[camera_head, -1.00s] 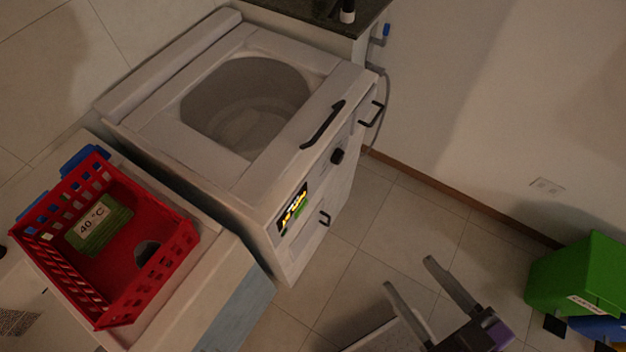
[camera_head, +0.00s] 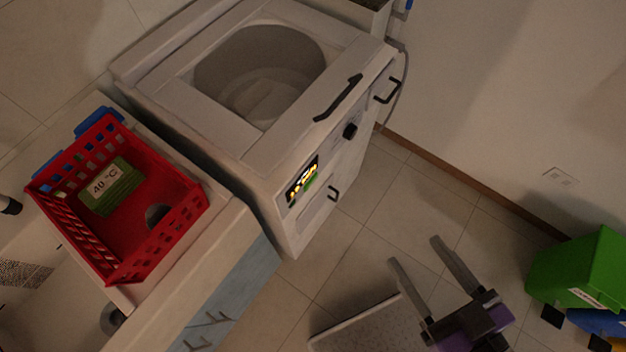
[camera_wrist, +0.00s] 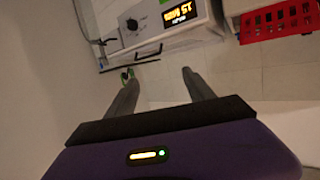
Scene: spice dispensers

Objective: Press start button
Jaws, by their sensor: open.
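A white top-loading washing machine (camera_head: 262,160) stands at upper centre in the head view, its round tub open at the top. Its front carries a lit display (camera_head: 303,180) with yellow characters, a green patch (camera_head: 311,182) beside it, and a black knob (camera_head: 350,131). In the wrist view the display (camera_wrist: 179,13) and knob (camera_wrist: 131,24) show at the top. I cannot tell for sure which mark is the start button. My gripper (camera_head: 418,254) is open and empty, in front of the machine and apart from it. Its fingers (camera_wrist: 160,77) point toward the machine front in the wrist view.
A red basket (camera_head: 182,222) with a "40 °C" label stands on the counter left of the machine. A green bin (camera_head: 570,270) is at right. Floor between gripper and machine is clear.

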